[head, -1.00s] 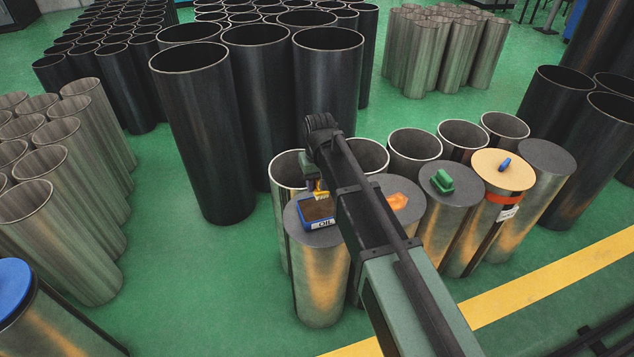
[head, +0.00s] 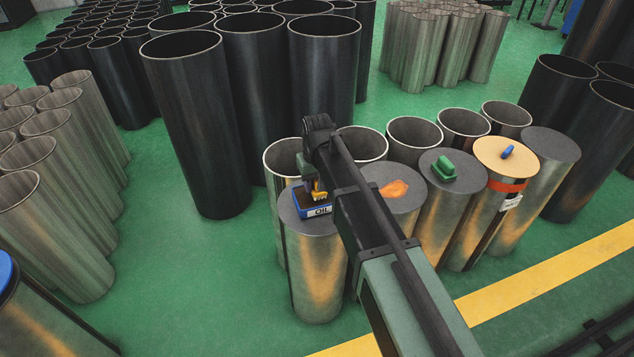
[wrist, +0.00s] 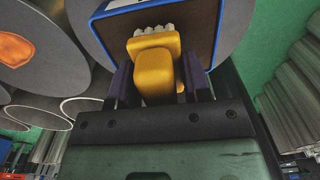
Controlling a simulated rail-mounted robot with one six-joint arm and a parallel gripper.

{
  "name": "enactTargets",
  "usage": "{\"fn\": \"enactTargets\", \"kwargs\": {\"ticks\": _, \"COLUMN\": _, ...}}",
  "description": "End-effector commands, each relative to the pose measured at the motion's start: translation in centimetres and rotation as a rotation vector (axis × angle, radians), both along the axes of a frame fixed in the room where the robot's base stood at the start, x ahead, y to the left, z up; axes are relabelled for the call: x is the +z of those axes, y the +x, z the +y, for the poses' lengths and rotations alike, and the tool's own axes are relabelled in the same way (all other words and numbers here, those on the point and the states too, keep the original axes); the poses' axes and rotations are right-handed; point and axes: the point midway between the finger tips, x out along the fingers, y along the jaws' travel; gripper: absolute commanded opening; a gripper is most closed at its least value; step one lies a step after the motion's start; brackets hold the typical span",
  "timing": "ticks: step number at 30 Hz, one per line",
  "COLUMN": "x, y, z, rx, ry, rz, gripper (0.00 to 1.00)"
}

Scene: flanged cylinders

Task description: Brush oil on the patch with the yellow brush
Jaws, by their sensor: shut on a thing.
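My gripper (wrist: 157,85) is shut on the yellow brush (wrist: 155,70), which has pale bristles at its far end. In the head view the yellow brush (head: 319,190) is over the right part of the blue oil tray (head: 316,211), labelled OIL. The tray stands on a grey cylinder top. In the wrist view the bristles overlap the tray's dark inside (wrist: 190,18); I cannot tell whether they touch it. The orange patch (head: 395,188) lies on the cylinder top to the right, and shows at the left of the wrist view (wrist: 15,50). My arm hides part of that cylinder.
A green block (head: 444,166) sits on the cylinder right of the patch. A tan-topped cylinder (head: 505,155) with a blue handle stands farther right. Open metal cylinders (head: 414,133) stand close behind. Tall black tubes (head: 195,120) stand at the back left.

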Motion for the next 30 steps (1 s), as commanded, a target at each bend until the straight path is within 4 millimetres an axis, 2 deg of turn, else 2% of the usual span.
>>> {"fn": "enactTargets", "kwargs": {"ticks": 30, "x": -0.87, "y": 0.0, "z": 0.0, "rx": 0.0, "ry": 0.0, "rz": 0.0, "gripper": 0.25}}
